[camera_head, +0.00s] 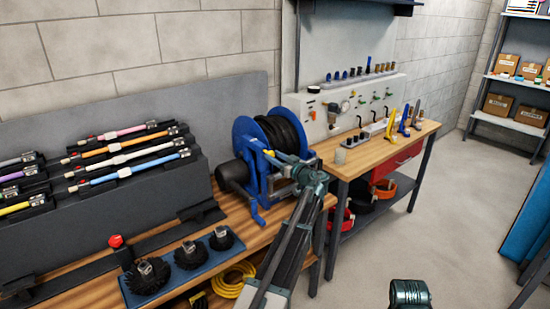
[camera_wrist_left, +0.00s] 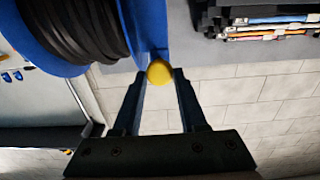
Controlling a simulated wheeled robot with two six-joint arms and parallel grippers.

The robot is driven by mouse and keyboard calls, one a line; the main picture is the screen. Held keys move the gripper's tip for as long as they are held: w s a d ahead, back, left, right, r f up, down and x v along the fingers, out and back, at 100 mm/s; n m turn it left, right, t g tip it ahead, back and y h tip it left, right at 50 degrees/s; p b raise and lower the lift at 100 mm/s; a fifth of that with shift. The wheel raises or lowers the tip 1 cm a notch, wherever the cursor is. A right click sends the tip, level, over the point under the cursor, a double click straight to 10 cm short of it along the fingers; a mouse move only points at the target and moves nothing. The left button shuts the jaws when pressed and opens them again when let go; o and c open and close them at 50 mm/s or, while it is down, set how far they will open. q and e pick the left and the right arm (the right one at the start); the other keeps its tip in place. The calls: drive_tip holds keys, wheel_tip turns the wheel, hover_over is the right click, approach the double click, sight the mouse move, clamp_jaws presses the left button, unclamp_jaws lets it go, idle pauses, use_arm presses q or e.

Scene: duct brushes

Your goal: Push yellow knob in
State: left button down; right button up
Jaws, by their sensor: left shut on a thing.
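The yellow knob (camera_wrist_left: 159,72) is a small round ball at the side of the blue hose reel (camera_head: 249,178), which carries black hose. In the left wrist view the knob sits between the tips of my left gripper (camera_wrist_left: 158,80), with one dark finger on each side. In the head view my left gripper (camera_head: 272,155) is at the reel's right front side. The reel also shows in the left wrist view (camera_wrist_left: 150,25).
Brushes with coloured handles (camera_head: 128,156) lie on a rack at left. Round black brushes (camera_head: 188,255) and a red knob (camera_head: 115,241) are in front. A wooden bench (camera_head: 365,158) with a fittings panel stands at right. The floor (camera_head: 440,215) is open.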

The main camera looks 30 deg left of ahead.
use_arm(q)
drive_tip(key=shift+x, duration=1.15)
drive_tip(key=shift+c, duration=2.4)
unclamp_jaws()
drive_tip(key=shift+a, duration=0.1)
drive_tip(key=v, duration=1.4)
